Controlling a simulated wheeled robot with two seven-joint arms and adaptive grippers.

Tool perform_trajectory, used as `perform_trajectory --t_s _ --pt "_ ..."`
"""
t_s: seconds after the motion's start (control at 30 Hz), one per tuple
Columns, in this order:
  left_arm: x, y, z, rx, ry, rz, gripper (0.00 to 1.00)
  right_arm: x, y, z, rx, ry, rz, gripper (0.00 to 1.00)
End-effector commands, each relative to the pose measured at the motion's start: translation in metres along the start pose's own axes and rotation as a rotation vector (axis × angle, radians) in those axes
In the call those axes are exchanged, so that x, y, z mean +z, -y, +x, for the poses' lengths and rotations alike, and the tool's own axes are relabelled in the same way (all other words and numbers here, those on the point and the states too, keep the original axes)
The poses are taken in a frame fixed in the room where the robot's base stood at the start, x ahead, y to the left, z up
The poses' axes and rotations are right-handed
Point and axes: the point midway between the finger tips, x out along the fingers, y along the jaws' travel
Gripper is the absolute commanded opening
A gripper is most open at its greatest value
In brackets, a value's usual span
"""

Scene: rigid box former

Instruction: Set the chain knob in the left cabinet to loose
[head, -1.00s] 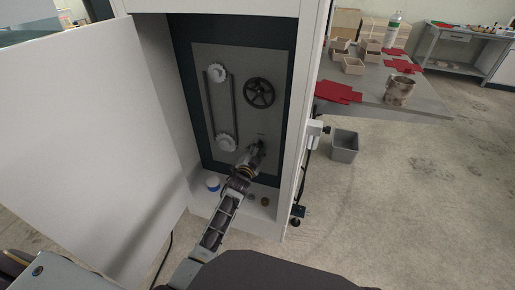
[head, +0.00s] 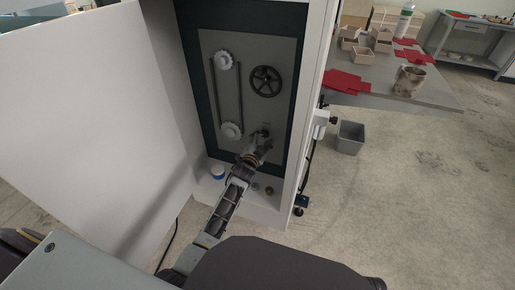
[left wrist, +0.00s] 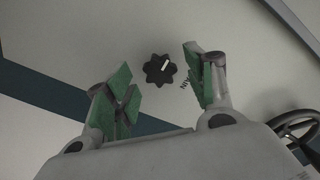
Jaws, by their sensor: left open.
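The chain knob is a small black lobed knob with a white pointer line, seen in the left wrist view (left wrist: 160,69) on a pale panel. In that view its line points up and slightly right. In the head view the knob (head: 265,133) shows low on the grey panel (head: 240,100) inside the open cabinet. My left gripper (head: 262,143) is just in front of it; in the left wrist view its open green-padded fingers (left wrist: 160,85) stand on either side of the knob, apart from it. Lettering by the right finger is partly hidden. My right gripper is not in view.
Above the knob are a black handwheel (head: 265,81) and two white sprockets joined by a chain (head: 226,60). The white cabinet door (head: 95,130) stands open at left. A blue-and-white container (head: 217,172) sits on the cabinet floor. A grey bin (head: 350,138) stands right.

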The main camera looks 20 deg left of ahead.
Motion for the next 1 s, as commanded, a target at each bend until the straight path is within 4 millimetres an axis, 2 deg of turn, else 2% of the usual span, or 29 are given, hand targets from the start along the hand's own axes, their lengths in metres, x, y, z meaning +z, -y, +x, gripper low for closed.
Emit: perform_trajectory --t_s 0.27,1.0 --pt "0.000 -0.001 -0.015 0.001 0.000 0.000 0.54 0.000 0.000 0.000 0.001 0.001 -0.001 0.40" --pt "0.001 -0.001 -0.080 0.001 0.000 0.000 0.54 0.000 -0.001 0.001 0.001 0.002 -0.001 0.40"
